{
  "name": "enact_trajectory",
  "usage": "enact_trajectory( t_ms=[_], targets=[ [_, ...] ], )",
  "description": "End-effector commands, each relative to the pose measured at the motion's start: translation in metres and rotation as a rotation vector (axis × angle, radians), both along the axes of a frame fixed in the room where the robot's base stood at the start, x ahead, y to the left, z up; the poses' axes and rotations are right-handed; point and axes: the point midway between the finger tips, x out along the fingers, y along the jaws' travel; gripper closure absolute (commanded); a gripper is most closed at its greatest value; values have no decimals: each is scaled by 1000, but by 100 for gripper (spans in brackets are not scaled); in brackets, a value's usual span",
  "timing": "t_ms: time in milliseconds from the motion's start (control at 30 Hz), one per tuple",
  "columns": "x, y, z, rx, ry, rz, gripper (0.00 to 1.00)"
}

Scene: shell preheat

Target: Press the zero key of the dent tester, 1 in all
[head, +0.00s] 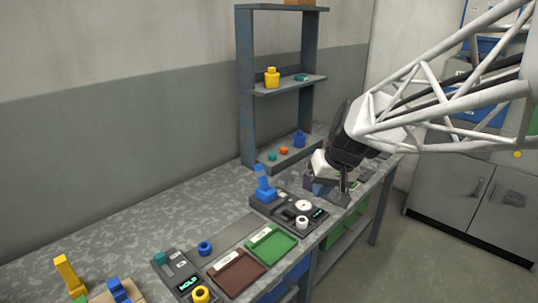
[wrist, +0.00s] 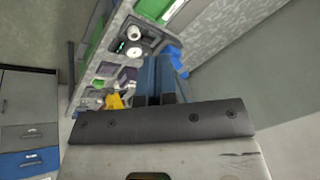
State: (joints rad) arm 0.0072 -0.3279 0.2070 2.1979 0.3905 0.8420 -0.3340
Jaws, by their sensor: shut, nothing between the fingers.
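A dark grey bench device (head: 288,207) stands mid-bench, with a blue upright part at its left, a white disc, a white ring-shaped piece and a small lit display; it also shows in the wrist view (wrist: 134,48). A second dark device (head: 180,270) nearer the front has a display reading HOLD and a few small keys. I cannot tell from markings which is the dent tester, and a zero key is too small to read. My gripper (head: 343,190) is shut and empty, pointing down right of the mid-bench device; its fingers show in the wrist view (wrist: 156,80).
A maroon tray (head: 238,273) and a green tray (head: 271,246) lie between the devices. A blue shelf (head: 246,95) holds coloured pieces behind.

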Motion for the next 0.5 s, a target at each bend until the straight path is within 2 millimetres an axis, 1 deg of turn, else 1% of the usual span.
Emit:
enact_trajectory(
  t_ms=[33, 100, 367, 500],
  targets=[
    [12, 2, -3, 12, 1, 3, 100],
    [29, 5, -4, 29, -7, 9, 100],
    [90, 15, -14, 89, -33, 29, 100],
    [122, 20, -22, 119, -49, 38, 100]
  ],
)
